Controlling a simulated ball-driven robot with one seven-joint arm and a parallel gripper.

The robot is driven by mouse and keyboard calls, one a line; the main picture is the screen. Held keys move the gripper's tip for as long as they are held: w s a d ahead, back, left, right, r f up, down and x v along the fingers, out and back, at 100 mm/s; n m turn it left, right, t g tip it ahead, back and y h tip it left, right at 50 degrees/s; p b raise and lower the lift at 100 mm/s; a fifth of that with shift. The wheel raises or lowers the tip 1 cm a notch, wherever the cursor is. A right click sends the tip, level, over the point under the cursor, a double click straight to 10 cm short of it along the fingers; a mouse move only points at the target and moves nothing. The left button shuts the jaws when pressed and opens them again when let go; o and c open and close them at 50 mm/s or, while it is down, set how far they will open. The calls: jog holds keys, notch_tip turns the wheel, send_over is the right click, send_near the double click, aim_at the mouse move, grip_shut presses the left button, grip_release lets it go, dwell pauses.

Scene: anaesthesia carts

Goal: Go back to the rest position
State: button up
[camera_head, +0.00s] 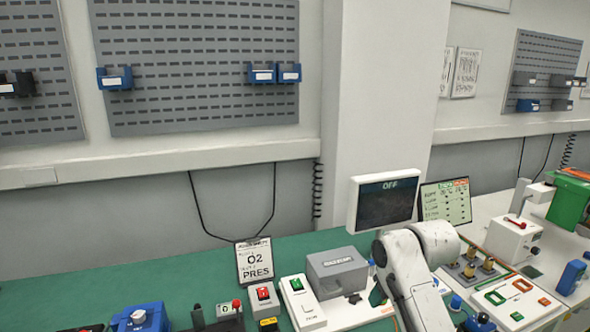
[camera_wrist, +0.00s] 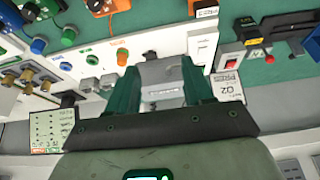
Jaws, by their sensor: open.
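My gripper (camera_wrist: 158,88) shows in the wrist view with its two green fingers apart and nothing between them. Behind the gap lies the grey box (camera_wrist: 165,72) on the bench. The head view shows my white arm (camera_head: 415,265) bent over the bench, in front of the screen marked OFF (camera_head: 386,202). My gripper's fingers cannot be made out in the head view. The grey box (camera_head: 337,270) stands just left of my arm there.
The green bench top (camera_head: 90,282) is clear at the left back. An O2 PRES sign (camera_head: 254,261), a red switch box (camera_head: 262,296) and a green switch box (camera_head: 300,300) stand left of my arm.

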jog(key=s+f+m+g+b, duration=0.2)
jog(key=s+f+b, duration=0.3)
jog(key=s+f, duration=1.6)
jog(key=s+d+f+m+b, duration=0.1)
jog(key=s+d+f+b, duration=0.1)
jog(key=s, duration=0.9)
jog(key=s+d+f+g+h+b, duration=0.1)
jog(key=s+d+f, duration=0.4)
jog(key=s, duration=0.7)
jog(key=shift+s+f+m+h+b, duration=0.25)
jog(key=shift+f+m+b, duration=0.2)
jog(key=shift+b, duration=0.4)
jog(key=shift+w, duration=0.1)
